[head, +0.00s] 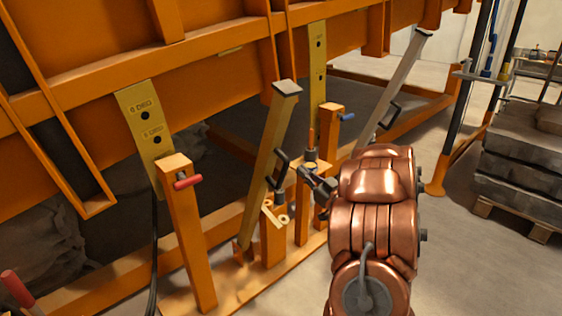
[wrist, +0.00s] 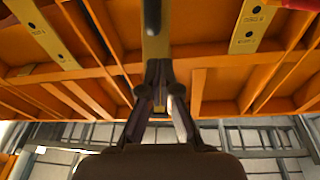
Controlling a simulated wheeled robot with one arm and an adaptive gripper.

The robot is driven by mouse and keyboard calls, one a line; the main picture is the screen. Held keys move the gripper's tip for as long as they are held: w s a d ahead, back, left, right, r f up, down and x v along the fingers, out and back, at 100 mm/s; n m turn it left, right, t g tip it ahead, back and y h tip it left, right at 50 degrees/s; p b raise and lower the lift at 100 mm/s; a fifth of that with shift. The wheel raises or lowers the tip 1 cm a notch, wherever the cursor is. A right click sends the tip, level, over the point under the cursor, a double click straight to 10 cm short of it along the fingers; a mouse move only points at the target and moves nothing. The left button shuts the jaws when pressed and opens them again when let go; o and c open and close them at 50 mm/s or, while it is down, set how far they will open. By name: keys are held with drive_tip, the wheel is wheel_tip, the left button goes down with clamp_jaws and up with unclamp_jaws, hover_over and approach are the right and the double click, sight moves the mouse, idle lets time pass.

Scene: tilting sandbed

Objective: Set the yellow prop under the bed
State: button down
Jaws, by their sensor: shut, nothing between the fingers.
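The yellow prop (head: 266,160) is a square bar with a dark cap on top and a black handle on its side. In the head view it leans to the right, its foot at the orange base beam. Its cap overlaps the edge of the orange tilting bed (head: 90,82); I cannot tell whether they touch. My gripper (head: 302,175) is shut and empty, just right of the prop's handle. In the wrist view my gripper (wrist: 158,68) points at a dark and yellowish bar (wrist: 154,48), probably the prop; contact is unclear. The bed's underside (wrist: 200,60) lies behind.
An orange post with a red-handled pin (head: 185,182) stands left, and one with a blue-handled pin (head: 347,117) stands behind. Yellow "6 DEG" plates (head: 146,115) hang from the bed. A grey prop (head: 393,88) leans at right. Stacked slabs (head: 520,165) stand far right.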

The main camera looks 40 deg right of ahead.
sight(275, 143)
drive_tip(key=s, duration=0.1)
drive_tip(key=s+t, duration=0.1)
drive_tip(key=shift+s+f+y+b, duration=0.3)
drive_tip(key=shift+s+b, duration=0.1)
drive_tip(key=shift+w, duration=0.1)
drive_tip(key=b+x, duration=0.2)
drive_tip(key=x, duration=1.1)
drive_tip(key=shift+r, duration=0.25)
drive_tip(key=shift+w+r, duration=0.1)
drive_tip(key=shift+w, duration=0.25)
